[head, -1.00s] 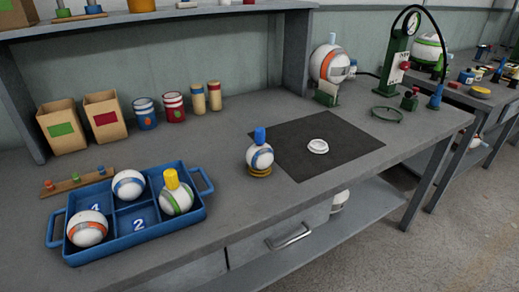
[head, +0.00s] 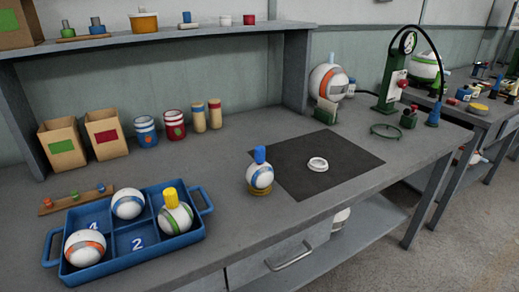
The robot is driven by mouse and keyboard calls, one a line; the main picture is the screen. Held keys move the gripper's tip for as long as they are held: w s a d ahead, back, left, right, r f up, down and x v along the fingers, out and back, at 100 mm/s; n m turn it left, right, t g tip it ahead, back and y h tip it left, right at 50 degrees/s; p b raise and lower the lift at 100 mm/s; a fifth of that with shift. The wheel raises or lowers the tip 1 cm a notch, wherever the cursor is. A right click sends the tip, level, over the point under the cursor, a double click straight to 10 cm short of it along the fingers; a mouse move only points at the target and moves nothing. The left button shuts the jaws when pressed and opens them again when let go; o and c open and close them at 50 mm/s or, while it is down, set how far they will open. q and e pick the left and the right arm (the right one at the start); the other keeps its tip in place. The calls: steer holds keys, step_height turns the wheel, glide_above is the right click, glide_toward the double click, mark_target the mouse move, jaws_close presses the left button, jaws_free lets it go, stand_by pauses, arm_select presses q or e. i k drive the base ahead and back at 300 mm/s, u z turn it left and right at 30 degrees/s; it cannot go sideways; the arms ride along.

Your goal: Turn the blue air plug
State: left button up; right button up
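The blue air plug (head: 260,155) stands upright on top of a white ball with a blue band (head: 259,176). The ball rests on a small yellow-brown ring (head: 260,190) on the grey workbench, at the left edge of a dark mat (head: 330,182). Another ball with a yellow plug (head: 170,197) and a green band sits in the blue tray (head: 205,198). Neither of my grippers shows in the head view.
The tray also holds an orange-banded ball (head: 85,247) and a blue-banded ball (head: 128,203). A green press with a gauge and hose (head: 392,88) stands at the back right. The bench front near the plug is clear.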

mark_target(260, 150)
steer(key=u, duration=2.8)
steer(key=k, duration=1.45)
steer(key=z, duration=1.8)
steer(key=i, duration=1)
